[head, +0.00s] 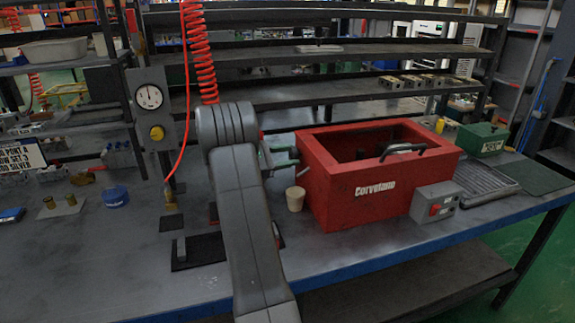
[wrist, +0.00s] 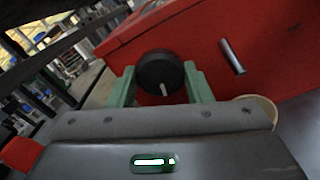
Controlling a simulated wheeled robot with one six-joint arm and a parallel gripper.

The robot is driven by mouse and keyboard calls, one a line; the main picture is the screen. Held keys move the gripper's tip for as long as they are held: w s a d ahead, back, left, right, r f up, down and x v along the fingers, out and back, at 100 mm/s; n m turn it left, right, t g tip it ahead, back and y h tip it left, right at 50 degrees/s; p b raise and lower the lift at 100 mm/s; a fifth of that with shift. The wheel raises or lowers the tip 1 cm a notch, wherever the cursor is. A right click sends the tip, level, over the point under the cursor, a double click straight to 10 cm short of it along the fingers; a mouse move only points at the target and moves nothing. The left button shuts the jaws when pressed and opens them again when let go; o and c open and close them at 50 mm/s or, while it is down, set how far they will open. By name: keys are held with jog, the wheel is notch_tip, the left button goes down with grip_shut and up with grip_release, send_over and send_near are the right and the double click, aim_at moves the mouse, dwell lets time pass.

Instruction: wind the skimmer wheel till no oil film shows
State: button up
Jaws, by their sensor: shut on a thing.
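The red tank (head: 345,197) stands on the bench with its top open. Its inside is dark, and I cannot tell whether an oil film shows. The black skimmer wheel (wrist: 160,68) is on the tank's side wall in the wrist view, with a pale mark pointing down. My gripper (wrist: 161,78) has its green fingers on either side of the wheel, shut on it. In the head view my gripper (head: 284,157) is at the tank's left side, and the wheel is hidden there.
A metal spout (wrist: 232,57) juts from the same wall, with a beige cup (head: 296,198) below. A grey switch box (head: 436,203) stands before the tank. A gauge panel (head: 150,105) and coiled red hose (head: 200,55) are to the left. A ribbed tray (head: 485,182) lies right.

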jog(key=m+b, duration=0.4)
jog(key=b, duration=0.1)
jog(key=shift+f+m, duration=0.3)
jog(key=m+b, duration=0.3)
jog(key=b, duration=0.1)
jog(key=shift+m, duration=0.4)
jog(key=m+b, duration=0.7)
jog(key=b, duration=0.1)
jog(key=shift+f+b, duration=0.1)
jog(key=shift+b, duration=0.3)
jog(key=m+b, duration=0.4)
jog(key=b, duration=0.1)
jog(key=shift+m, duration=0.3)
jog(key=m+b, duration=0.3)
jog(key=shift+m+b, duration=0.3)
jog(key=shift+b, duration=0.05)
jog(key=m+b, duration=0.1)
jog(key=m, duration=0.1)
jog(key=shift+m+b, duration=0.3)
jog(key=shift+b, duration=0.05)
jog(key=shift+r+m+b, duration=0.25)
jog(key=shift+m+b, duration=0.1)
jog(key=shift+m, duration=1.15)
